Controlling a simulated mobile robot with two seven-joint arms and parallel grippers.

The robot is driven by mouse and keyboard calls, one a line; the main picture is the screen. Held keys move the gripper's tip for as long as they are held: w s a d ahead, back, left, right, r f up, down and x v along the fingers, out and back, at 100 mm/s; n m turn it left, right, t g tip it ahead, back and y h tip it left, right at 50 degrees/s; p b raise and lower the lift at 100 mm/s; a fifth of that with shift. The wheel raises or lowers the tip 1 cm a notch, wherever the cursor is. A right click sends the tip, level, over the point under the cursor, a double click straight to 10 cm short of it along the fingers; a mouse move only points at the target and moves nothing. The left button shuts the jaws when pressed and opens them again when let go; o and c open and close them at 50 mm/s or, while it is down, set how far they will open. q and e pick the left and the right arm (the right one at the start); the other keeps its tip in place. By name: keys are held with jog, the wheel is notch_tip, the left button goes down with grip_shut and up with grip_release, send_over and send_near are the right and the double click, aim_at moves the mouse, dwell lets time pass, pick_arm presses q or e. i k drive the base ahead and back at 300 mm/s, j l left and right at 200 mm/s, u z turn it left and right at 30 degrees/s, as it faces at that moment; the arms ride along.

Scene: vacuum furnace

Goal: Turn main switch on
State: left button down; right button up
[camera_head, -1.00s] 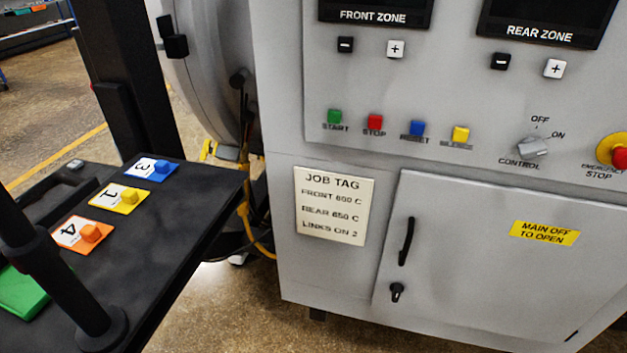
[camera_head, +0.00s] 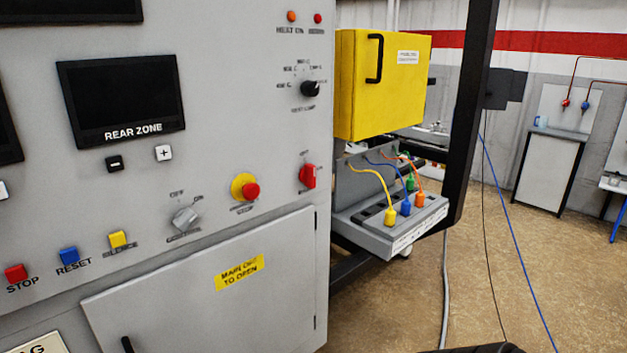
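A red rotary switch (camera_head: 308,177) sits on the right edge of the grey control panel (camera_head: 230,110), right of the emergency stop button (camera_head: 250,190) with its yellow collar. The red switch's handle looks roughly upright. The small lettering around it is too blurred to read, so I cannot tell its name or setting for sure. A grey control knob (camera_head: 185,218) with OFF and ON marks is lower left of the stop button.
A cabinet door (camera_head: 180,310) below carries a yellow "MAIN OFF TO OPEN" label (camera_head: 240,272). Floor at right is mostly clear, with trailing cables.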

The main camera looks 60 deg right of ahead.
aim_at(308, 174)
jog(key=k+l+z, duration=0.1)
jog(key=k+z, duration=0.2)
jog(key=k, duration=0.3)
jog(key=i+l+z, duration=0.1)
jog(key=z, duration=0.3)
jog(key=i+l+z, duration=0.1)
jog(key=z, duration=0.3)
jog(key=i+l+z, duration=0.1)
jog(key=z, duration=0.3)
jog(key=i+l, duration=0.1)
jog(key=i, duration=0.25)
